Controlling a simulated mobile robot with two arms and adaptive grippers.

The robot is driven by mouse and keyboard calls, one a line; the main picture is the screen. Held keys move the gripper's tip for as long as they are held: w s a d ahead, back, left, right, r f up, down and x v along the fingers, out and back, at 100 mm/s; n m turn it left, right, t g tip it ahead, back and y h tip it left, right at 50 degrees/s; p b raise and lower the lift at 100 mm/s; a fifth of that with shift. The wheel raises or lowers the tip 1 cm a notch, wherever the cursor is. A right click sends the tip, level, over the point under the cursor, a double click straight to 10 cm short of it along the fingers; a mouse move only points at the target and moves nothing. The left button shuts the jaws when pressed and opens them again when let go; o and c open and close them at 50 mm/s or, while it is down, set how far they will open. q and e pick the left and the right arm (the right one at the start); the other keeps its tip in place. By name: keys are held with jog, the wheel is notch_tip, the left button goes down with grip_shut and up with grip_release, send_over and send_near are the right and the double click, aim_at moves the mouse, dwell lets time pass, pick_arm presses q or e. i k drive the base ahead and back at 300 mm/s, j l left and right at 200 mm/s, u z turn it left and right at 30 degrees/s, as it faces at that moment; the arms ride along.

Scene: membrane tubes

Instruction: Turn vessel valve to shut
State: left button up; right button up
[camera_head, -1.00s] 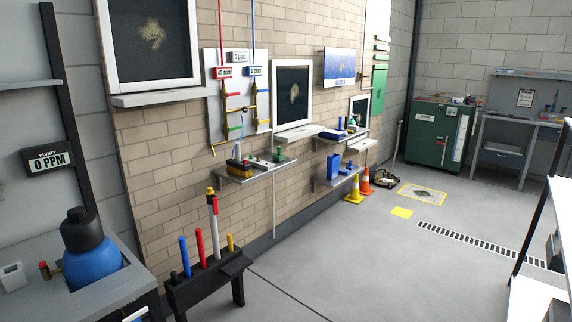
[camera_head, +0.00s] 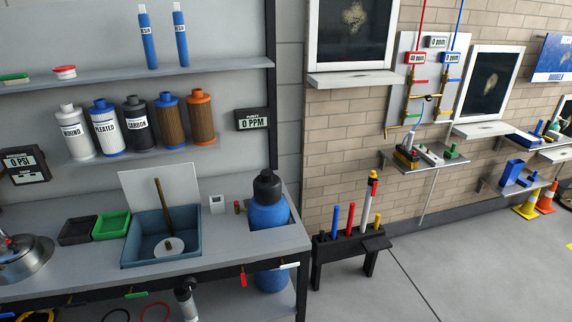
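A blue vessel (camera_head: 268,216) with a black cap stands in a cutout at the right end of the grey bench. Its lower part shows below the bench top. A small red and brass fitting (camera_head: 238,208) sits just left of the vessel; I cannot tell whether it is the vessel valve or how it is set. A red tab (camera_head: 243,280) and a green tab (camera_head: 136,295) show along the bench's front edge; I cannot tell what they belong to. Neither gripper is in view.
Filter cartridges (camera_head: 136,122) stand on a shelf behind. A black rack (camera_head: 345,245) with coloured tubes stands right.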

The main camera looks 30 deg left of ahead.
aim_at(243, 278)
jog(key=u, duration=1.35)
